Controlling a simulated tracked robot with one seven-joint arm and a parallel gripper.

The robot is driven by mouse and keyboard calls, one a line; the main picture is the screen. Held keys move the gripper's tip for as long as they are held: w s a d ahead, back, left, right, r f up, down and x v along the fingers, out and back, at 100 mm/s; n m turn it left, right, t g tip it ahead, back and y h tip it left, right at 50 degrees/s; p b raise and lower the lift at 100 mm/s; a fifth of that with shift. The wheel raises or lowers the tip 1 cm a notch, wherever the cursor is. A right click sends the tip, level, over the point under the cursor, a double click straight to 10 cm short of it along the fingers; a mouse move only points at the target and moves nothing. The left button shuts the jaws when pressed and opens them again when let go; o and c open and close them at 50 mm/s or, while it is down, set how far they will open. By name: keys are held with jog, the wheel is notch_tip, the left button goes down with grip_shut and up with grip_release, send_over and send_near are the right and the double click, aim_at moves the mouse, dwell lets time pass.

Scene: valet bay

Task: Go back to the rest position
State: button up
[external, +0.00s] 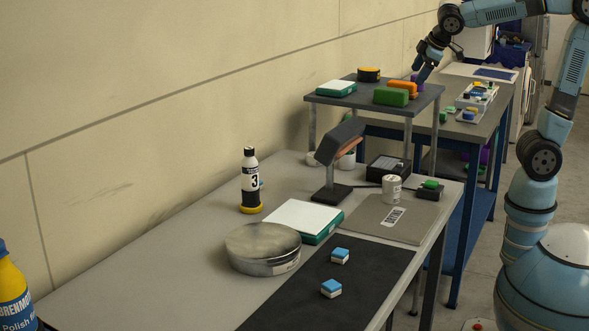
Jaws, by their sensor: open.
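My gripper (421,76) is at the upper right of the external view, reaching down over the right part of the raised shelf (345,97). Its fingers are open, and their tips are small and dark in this view.
Below stand a desk lamp (338,142), a bottle (250,179), a round tin (262,249) and a white can (391,188). A white tray (476,99) sits on the bench behind.

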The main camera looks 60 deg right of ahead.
jog(key=s+d+f+m, duration=0.1)
jog(key=s+f+m, duration=0.1)
jog(key=s, duration=0.7)
jog(key=s+d+f+m+y, duration=0.1)
jog(key=s+m, duration=0.2)
jog(key=s, duration=0.6)
jog(key=shift+f+m+y, duration=0.3)
jog(key=shift+f, duration=0.05)
jog(key=shift+d, duration=0.1)
